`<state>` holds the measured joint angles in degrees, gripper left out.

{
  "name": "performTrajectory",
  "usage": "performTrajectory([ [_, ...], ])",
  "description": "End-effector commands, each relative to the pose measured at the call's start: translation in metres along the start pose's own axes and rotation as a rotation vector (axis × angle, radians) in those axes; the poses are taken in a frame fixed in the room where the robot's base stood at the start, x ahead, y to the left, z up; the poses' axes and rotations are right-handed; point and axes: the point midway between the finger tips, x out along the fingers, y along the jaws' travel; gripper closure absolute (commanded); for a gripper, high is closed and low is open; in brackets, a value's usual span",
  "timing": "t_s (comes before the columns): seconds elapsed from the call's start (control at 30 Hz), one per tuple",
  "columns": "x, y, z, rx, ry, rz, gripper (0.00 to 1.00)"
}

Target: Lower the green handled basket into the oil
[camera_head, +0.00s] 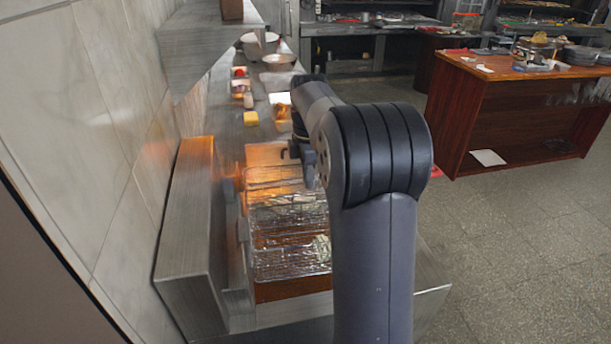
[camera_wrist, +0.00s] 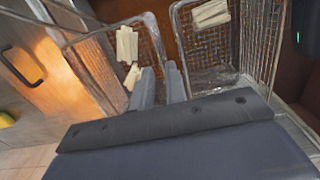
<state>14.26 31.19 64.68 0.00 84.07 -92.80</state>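Wire baskets sit in the fryer well, one (camera_head: 285,255) toward the front in the head view. In the wrist view I see two: a left basket (camera_wrist: 100,75) and a right basket (camera_wrist: 253,45), with pale sticks of food. A small green mark (camera_wrist: 297,37) shows on a dark part at the top right edge, beside the right basket. I cannot tell whether it is the green handle. My gripper (camera_wrist: 160,72) has its two fingers slightly apart over the basket rims, with nothing visible held between them. In the head view my arm hides most of the gripper and the baskets' right side.
A steel side wall (camera_head: 185,225) stands left of the fryer. A wooden board (camera_wrist: 45,60) lies left of the baskets in the wrist view. A wooden counter (camera_head: 510,95) stands across the open floor.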

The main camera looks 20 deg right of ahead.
Motion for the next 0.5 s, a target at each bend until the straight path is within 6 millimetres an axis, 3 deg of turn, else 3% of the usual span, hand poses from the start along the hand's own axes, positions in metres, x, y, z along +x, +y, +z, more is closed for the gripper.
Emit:
performTrajectory([
  [0.3, 0.058, -0.001, 0.0, 0.0, 0.0, -0.005, 0.86],
  [0.5, 0.083, -0.001, 0.0, 0.0, 0.0, -0.003, 0.86],
])
